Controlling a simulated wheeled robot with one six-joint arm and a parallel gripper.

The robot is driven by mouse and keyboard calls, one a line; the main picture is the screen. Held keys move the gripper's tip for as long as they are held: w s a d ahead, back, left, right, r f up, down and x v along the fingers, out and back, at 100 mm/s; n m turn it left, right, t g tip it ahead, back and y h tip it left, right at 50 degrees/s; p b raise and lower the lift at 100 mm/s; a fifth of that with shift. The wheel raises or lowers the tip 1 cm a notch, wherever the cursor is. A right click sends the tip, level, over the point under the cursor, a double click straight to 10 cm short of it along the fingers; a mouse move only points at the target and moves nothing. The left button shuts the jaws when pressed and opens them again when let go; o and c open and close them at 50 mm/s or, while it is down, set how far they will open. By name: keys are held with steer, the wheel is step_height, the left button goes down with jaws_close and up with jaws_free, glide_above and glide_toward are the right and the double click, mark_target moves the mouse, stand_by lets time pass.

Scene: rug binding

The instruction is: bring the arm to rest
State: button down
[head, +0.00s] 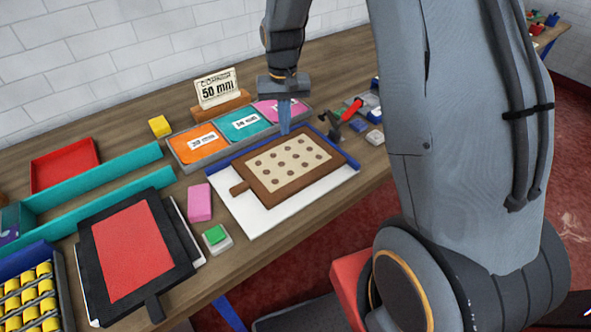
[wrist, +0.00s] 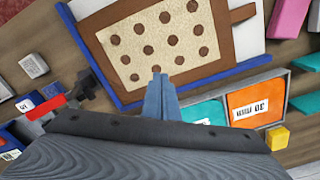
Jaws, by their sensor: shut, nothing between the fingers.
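My gripper (head: 285,115) is shut and empty. Its fingertips are over the back edge of the work area, by the teal and pink cards and the brown-bordered rug piece (head: 290,167). In the wrist view my gripper (wrist: 159,80) points down with its fingers together, near the edge of the brown-bordered rug piece (wrist: 152,47). That piece has a cream middle with several brown dots and a brown tab, and lies on a white board (head: 262,222) with a blue rail. I cannot tell the exact height of the fingertips above the table.
A grey tray of orange (head: 197,142), teal (head: 240,124) and pink cards stands behind the rug piece. A "50 mm" sign (head: 216,90) stands at the back. A red piece in a black frame (head: 92,255), a pink block (head: 199,202) and a red tray (head: 65,165) lie left. Small tools crowd the right.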

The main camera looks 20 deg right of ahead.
steer(key=shift+s+r, duration=0.1)
steer(key=shift+r, duration=0.05)
stand_by(0.4)
steer(key=s+f+n+t+b, duration=0.1)
steer(key=s+f+n+b, duration=0.1)
steer(key=s+b, duration=0.7)
steer(key=s, duration=0.8)
steer(key=shift+d, duration=0.1)
stand_by(0.7)
